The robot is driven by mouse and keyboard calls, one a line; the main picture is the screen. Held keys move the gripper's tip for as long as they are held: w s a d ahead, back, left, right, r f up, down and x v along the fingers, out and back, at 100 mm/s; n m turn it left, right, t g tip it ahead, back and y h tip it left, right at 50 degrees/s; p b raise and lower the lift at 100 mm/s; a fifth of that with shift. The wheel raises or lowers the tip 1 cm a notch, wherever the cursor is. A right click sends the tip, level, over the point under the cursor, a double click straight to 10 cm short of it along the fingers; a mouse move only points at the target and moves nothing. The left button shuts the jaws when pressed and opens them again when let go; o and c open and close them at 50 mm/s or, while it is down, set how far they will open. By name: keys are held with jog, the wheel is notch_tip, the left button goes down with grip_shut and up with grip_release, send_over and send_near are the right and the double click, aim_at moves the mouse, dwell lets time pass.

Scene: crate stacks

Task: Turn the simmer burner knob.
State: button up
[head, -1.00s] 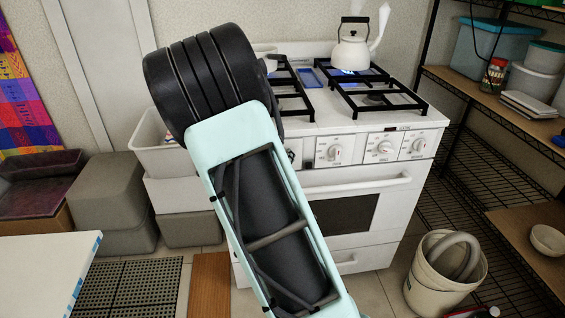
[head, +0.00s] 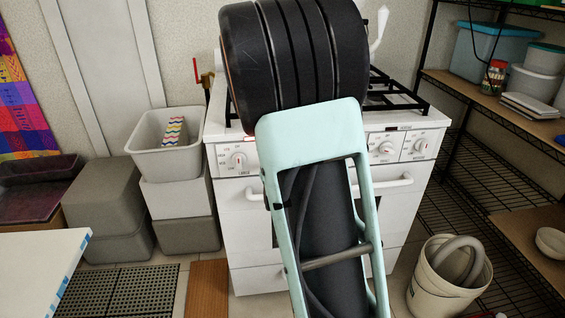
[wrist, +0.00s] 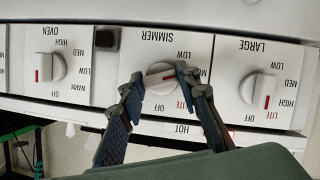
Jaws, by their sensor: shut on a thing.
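The simmer burner knob (wrist: 158,77) is white and round on the white panel, under the word SIMMER in the wrist view. My gripper (wrist: 160,82) has one dark finger at each side of the knob and is shut on it. The oven knob (wrist: 45,67) is to the left and the large burner knob (wrist: 258,90) to the right in that view. In the head view my arm hides the gripper and the middle of the stove panel (head: 300,152).
The white stove (head: 235,205) has black grates (head: 395,100) on top. A white bin (head: 165,140) on stacked crates stands to its left. A wire shelf (head: 475,180) stands to the right, with a bucket (head: 440,285) on the floor before it.

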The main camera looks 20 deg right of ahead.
jog(key=o, duration=1.2)
jog(key=shift+c, duration=0.2)
jog(key=v, duration=0.7)
jog(key=shift+s, duration=0.2)
jog(key=shift+r, duration=0.1)
